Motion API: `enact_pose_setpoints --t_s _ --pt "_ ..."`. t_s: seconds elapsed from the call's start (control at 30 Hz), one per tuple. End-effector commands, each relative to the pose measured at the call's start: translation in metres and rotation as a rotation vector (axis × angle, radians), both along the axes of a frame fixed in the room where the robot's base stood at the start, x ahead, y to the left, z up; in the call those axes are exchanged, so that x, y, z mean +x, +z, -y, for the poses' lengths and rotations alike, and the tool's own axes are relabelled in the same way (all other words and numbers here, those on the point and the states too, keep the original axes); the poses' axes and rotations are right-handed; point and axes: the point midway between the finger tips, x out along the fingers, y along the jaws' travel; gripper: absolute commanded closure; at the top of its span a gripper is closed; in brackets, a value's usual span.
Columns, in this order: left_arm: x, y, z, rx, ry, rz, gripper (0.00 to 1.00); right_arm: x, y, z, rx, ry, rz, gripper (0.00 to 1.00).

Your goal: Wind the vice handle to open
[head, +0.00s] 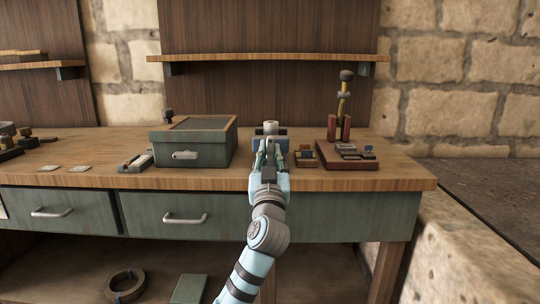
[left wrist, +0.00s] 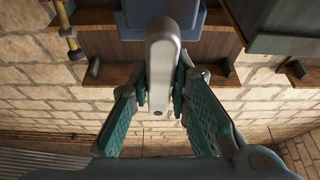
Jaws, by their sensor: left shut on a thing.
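The vice (head: 295,133) is blue and stands at the middle of the bench, mostly hidden behind my gripper in the head view. Its blue body (left wrist: 190,20) shows at the top of the left wrist view. A pale metal handle bar (left wrist: 163,65) runs from the vice down between my fingers. My left gripper (head: 270,158) reaches in over the bench's front edge. In the left wrist view its green-padded fingers (left wrist: 164,88) are shut on the handle, one on each side. My right gripper is in neither view.
A green box (head: 190,150) with a wooden-rimmed lid stands left of the vice. Right of it are a small wooden block holder (head: 304,158) and a red-brown stand (head: 346,162) with an upright tool. Drawer handles (head: 185,219) stick out below the worktop (head: 400,176).

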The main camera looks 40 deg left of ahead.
Motion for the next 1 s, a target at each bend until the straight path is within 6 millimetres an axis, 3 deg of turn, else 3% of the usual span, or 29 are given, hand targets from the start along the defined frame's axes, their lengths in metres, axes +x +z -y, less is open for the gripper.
enact_pose_setpoints --t_s 0.03,0.07,0.17,0.57,1.0 --pt "0.0 0.001 0.0 0.001 0.0 0.001 1.0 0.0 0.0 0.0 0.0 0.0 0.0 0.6" --pt "0.0 0.001 0.0 0.001 0.0 0.001 0.79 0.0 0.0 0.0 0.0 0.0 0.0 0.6" --pt "0.0 0.001 0.0 0.001 0.0 0.001 0.63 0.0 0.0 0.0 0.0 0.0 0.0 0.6" --pt "-0.006 -0.005 0.006 0.0 -0.002 -0.001 0.63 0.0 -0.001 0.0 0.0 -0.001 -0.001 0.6" --pt "-0.082 -0.044 0.064 -0.001 -0.003 0.0 0.63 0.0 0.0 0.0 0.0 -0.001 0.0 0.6"
